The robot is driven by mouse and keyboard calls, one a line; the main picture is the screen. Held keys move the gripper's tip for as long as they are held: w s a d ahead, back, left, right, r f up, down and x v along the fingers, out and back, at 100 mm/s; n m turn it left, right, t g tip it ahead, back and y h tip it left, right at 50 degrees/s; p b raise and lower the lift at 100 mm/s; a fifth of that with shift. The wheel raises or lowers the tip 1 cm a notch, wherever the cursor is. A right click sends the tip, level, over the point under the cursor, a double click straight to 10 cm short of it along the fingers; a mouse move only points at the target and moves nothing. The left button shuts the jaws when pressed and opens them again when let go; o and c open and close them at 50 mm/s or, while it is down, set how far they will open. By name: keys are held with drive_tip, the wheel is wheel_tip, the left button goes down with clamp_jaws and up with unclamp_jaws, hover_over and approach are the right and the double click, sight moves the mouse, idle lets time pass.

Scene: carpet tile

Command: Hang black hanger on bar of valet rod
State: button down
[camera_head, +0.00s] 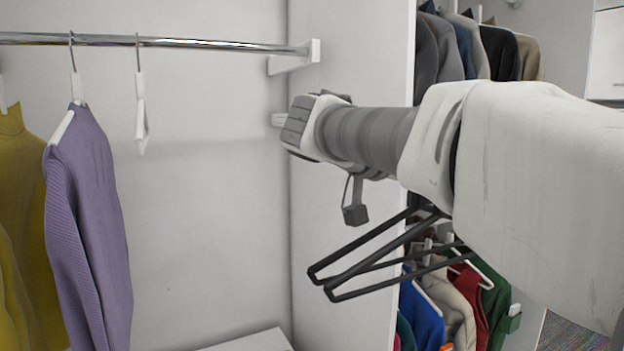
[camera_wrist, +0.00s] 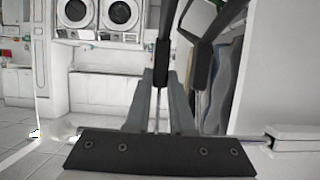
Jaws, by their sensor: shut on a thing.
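The black hanger (camera_head: 365,268) hangs tilted below my arm in the head view, its dark bars pointing left; I cannot tell if a second one is nested with it. In the wrist view its black arms (camera_wrist: 165,45) rise from a thin metal hook. My gripper (camera_wrist: 158,85) is shut on the hook between its grey fingers. In the head view, my arm hides the grip. A metal bar (camera_wrist: 255,138) with a white end bracket (camera_wrist: 300,138) runs low in the wrist view, partly behind the dark plate; I cannot tell whether it is the valet rod.
A chrome closet rail (camera_head: 160,41) at upper left carries a purple sweater (camera_head: 90,210), a yellow garment (camera_head: 25,200) and a bare white hanger (camera_head: 140,110). A white panel (camera_head: 345,240) stands behind the black hanger. Several clothes hang right of it.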

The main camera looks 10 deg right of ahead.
drive_tip(key=c, duration=0.7)
unclamp_jaws()
drive_tip(key=p+v, duration=0.2)
drive_tip(key=v, duration=1.5)
drive_tip(key=s+d+f+n+y+p, duration=0.1)
drive_tip(key=s+f+n+y, duration=0.3)
drive_tip(key=f, duration=0.4)
drive_tip(key=s+d+f+n+y+p, duration=0.1)
drive_tip(key=s+f+n+y, duration=0.3)
drive_tip(key=f, duration=0.4)
drive_tip(key=s+d+f+n+t+y+p, duration=0.1)
drive_tip(key=s+f+n+y+p, duration=0.1)
drive_tip(key=s+f+n+y, duration=0.2)
wheel_tip(320, 180, down, 5)
drive_tip(key=shift+s+d+r+n+y+p, duration=0.15)
drive_tip(key=shift+s+d+n+y+p, duration=0.2)
drive_tip(key=shift+n, duration=0.65)
